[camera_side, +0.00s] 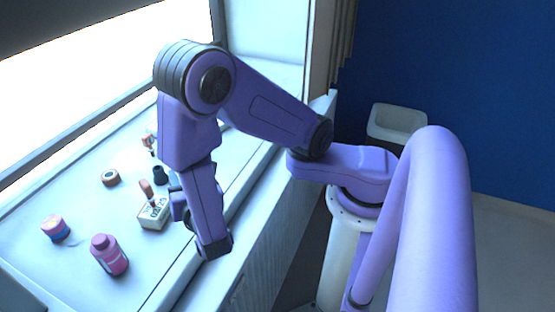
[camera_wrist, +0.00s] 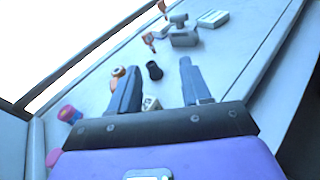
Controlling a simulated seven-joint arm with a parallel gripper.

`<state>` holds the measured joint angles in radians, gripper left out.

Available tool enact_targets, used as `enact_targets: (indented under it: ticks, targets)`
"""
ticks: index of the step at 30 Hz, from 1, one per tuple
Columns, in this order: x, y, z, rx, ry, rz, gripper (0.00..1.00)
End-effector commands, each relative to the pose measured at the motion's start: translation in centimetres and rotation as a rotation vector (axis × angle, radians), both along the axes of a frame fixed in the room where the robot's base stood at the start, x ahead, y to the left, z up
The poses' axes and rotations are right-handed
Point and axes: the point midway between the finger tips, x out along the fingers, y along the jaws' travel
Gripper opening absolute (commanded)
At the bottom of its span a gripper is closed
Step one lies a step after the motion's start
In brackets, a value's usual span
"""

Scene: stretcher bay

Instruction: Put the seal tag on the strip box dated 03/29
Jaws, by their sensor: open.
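A pale strip box (camera_side: 153,215) with dark printing on its side stands on the counter in the side view; I cannot read the date. A brown-orange piece (camera_side: 146,188) shows at its top, and I cannot tell whether it rests on the box. A white marked block (camera_wrist: 151,103) shows partly between my fingers in the wrist view. Another white box (camera_wrist: 212,18) lies farther off. Orange tag-like pieces stand beyond the fingers, one nearer (camera_wrist: 149,39); I cannot tell which is the seal tag. My gripper (camera_wrist: 160,66) is open and empty, and the arm partly hides it in the side view (camera_side: 178,203).
A dark cup (camera_wrist: 154,70), an orange-brown roll (camera_side: 110,178), a pink bottle (camera_side: 110,256) and a pink-and-blue jar (camera_side: 55,229) stand on the pale counter (camera_side: 60,270). A grey block-like object (camera_wrist: 183,38) stands beyond the cup. The window edge bounds the far side.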

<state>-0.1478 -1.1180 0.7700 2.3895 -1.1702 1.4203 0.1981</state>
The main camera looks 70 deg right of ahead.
Motion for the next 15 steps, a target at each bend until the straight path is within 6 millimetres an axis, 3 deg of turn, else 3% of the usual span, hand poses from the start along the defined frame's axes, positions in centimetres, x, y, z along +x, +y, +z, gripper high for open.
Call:
enact_targets:
  ticks: [3,6,10,15]
  targets:
    - [-1.7,-3.6,1.2,0.175,0.032,-0.182,0.48]
    - [-3.7,-6.0,1.6,0.328,0.071,-0.322,0.48]
    - [-6.7,-8.1,1.8,0.542,0.131,-0.487,0.48]
    - [-11.1,-9.1,2.3,0.847,0.222,-0.673,0.48]
